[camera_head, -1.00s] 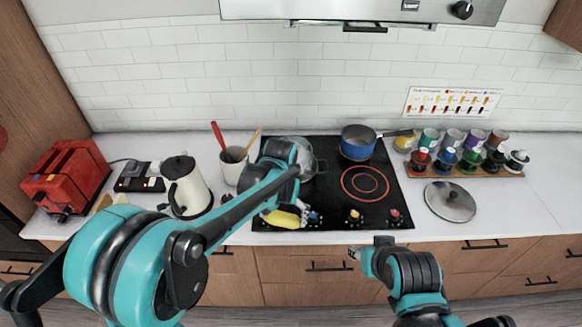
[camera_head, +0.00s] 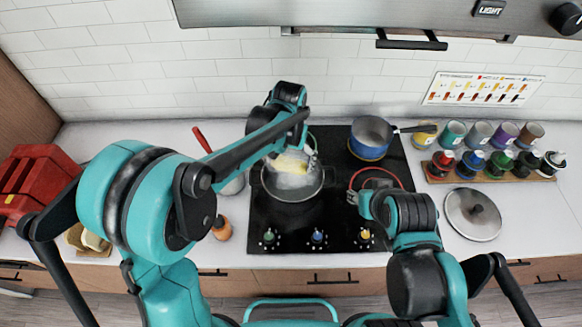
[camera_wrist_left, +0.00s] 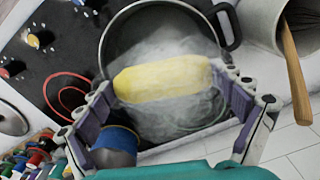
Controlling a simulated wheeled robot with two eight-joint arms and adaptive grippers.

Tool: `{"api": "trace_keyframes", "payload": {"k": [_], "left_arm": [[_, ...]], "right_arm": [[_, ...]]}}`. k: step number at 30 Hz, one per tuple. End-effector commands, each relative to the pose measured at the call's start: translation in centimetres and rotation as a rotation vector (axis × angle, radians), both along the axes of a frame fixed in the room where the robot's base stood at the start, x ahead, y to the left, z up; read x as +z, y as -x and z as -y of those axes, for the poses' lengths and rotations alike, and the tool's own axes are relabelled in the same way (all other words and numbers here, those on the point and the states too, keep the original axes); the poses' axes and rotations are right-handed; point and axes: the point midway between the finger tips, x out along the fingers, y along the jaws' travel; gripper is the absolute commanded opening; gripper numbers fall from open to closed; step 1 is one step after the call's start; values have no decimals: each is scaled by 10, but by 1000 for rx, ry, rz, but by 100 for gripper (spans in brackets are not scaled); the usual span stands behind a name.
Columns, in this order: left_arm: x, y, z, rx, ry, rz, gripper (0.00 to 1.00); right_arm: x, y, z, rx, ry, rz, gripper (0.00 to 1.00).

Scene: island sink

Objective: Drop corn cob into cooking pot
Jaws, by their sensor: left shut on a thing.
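The yellow corn cob (camera_head: 291,164) is held in my left gripper (camera_head: 295,157), above the steaming cooking pot (camera_head: 291,196). The pot sits on the left side of the black stove. In the left wrist view, the corn cob (camera_wrist_left: 163,80) lies crosswise between the two purple-padded fingers of the left gripper (camera_wrist_left: 170,88). Below it is the pot (camera_wrist_left: 137,30), its inside partly hidden by steam. My right gripper (camera_head: 356,198) hangs over the right part of the stove, empty as far as I see; its finger opening is unclear.
A blue saucepan (camera_head: 371,140) stands at the stove's back right. A metal lid (camera_head: 473,214) lies on the counter to the right, before a rack of spice jars (camera_head: 490,178). A red toaster (camera_head: 37,180) is at far left. The stove's front knobs (camera_head: 317,236) are clear.

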Motion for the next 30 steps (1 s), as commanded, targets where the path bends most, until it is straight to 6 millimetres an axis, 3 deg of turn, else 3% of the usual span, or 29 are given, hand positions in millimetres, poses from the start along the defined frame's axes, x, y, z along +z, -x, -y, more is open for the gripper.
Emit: {"api": "trace_keyframes", "payload": {"k": [7, 18, 29, 30], "left_arm": [[-13, 0, 0, 0, 0, 0, 42], [-56, 0, 0, 0, 0, 0, 42], [-60, 1, 0, 0, 0, 0, 42], [-60, 1, 0, 0, 0, 0, 100]], "right_arm": [[-10, 0, 0, 0, 0, -1, 40], [-39, 1, 0, 0, 0, 0, 40], [-41, 0, 0, 0, 0, 0, 40], [-41, 0, 0, 0, 0, 0, 40]]}}
